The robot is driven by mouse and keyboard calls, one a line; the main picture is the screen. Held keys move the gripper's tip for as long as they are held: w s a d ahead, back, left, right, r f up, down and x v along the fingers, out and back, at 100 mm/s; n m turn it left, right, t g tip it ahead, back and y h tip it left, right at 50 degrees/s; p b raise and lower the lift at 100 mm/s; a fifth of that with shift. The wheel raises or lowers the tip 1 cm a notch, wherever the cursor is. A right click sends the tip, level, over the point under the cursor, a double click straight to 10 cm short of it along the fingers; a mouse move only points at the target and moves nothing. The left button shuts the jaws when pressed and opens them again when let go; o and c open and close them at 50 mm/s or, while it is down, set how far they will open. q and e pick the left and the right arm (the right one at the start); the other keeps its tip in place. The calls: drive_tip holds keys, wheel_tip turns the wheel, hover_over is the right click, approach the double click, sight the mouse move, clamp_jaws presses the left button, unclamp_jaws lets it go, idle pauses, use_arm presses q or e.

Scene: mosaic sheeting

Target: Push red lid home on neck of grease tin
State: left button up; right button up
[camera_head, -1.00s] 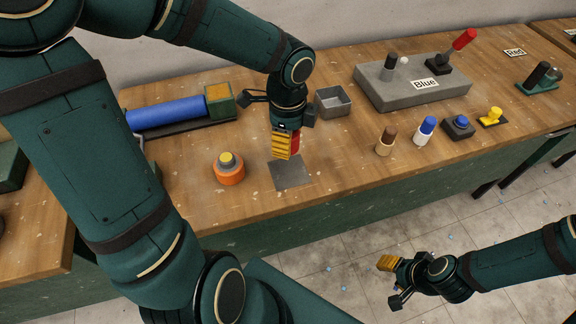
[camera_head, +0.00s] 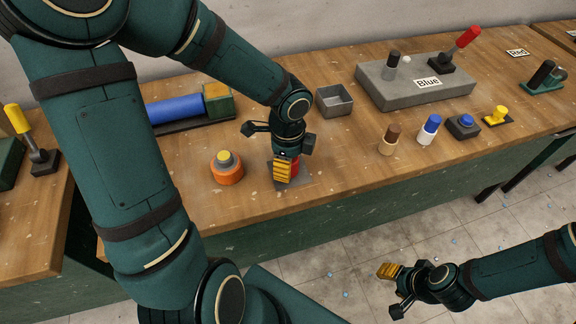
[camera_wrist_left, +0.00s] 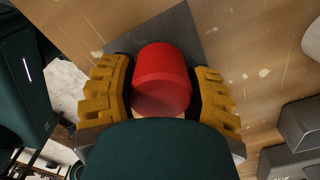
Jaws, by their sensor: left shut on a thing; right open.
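My left gripper (camera_head: 284,172), seen from the side in the head view, points down, shut on a red cylindrical piece (camera_head: 295,165). In the left wrist view the red piece (camera_wrist_left: 162,80) sits between the yellow finger pads, with a small pale patch at its near end. It is over a grey square plate (camera_head: 304,181); whether it touches the plate I cannot tell. I cannot tell whether this piece is the lid alone or the lid on a tin. An orange round tin (camera_head: 228,173) with a yellow top stands left of the plate. My right gripper (camera_head: 393,289) is open and empty, off the table's front.
A blue cylinder (camera_head: 180,109) lies on a rack behind. An open grey box (camera_head: 334,101) stands at the back. Brown-topped (camera_head: 388,140) and blue-topped (camera_head: 428,129) pieces stand to the right, near a grey block (camera_head: 400,92) with levers. The table front right of the plate is clear.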

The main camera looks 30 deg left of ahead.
use_arm(q)
drive_tip(key=shift+f, duration=0.25)
drive_tip(key=shift+f, duration=0.2)
drive_tip(key=o, duration=1)
drive_tip(key=r+p, duration=0.1)
drive_tip(key=r, duration=0.3)
drive_tip(key=r+p, duration=0.2)
drive_tip(key=r, duration=0.2)
drive_tip(key=r+p, duration=0.1)
drive_tip(key=r, duration=0.3)
drive_tip(key=shift+w+d+r, duration=0.2)
drive_tip(key=shift+w+r, duration=0.1)
drive_tip(key=shift+r, duration=0.65)
